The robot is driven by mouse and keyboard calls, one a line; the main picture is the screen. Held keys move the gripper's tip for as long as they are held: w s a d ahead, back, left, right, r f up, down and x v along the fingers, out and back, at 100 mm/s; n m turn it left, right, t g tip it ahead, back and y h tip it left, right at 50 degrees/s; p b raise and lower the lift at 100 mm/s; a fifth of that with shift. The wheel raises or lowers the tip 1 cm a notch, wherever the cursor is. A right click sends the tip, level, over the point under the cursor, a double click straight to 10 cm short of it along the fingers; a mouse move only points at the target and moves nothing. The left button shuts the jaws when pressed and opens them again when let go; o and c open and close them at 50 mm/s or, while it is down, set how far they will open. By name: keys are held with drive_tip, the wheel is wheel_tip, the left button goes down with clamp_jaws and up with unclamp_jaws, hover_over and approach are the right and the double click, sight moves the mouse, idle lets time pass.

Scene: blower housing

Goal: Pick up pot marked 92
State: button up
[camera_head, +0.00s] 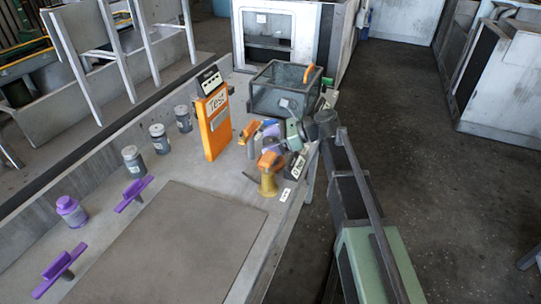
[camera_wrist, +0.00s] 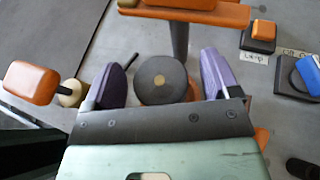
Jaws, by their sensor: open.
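Three grey pots with pale labels stand in a row on the bench in the head view: a near one (camera_head: 133,162), a middle one (camera_head: 159,139) and a far one (camera_head: 183,119). A purple pot (camera_head: 71,211) stands farther left. The label numbers are too small to read, so I cannot tell which is 92. My gripper (camera_head: 271,142) is to the right of the pots, above the cluttered right side of the bench. In the wrist view my gripper (camera_wrist: 160,65) has its purple fingers apart, with a dark round thing (camera_wrist: 162,80) visible between them.
An orange "Test" board (camera_head: 214,124) stands between the pots and my gripper. A yellow-orange tool (camera_head: 268,180) stands close by my gripper. A clear bin (camera_head: 283,90) is behind.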

drive_tip(key=c, duration=1.2)
drive_tip(key=shift+o, duration=0.2)
drive_tip(key=shift+r, duration=0.1)
wheel_tip(320, 180, up, 20)
drive_tip(key=p, duration=2)
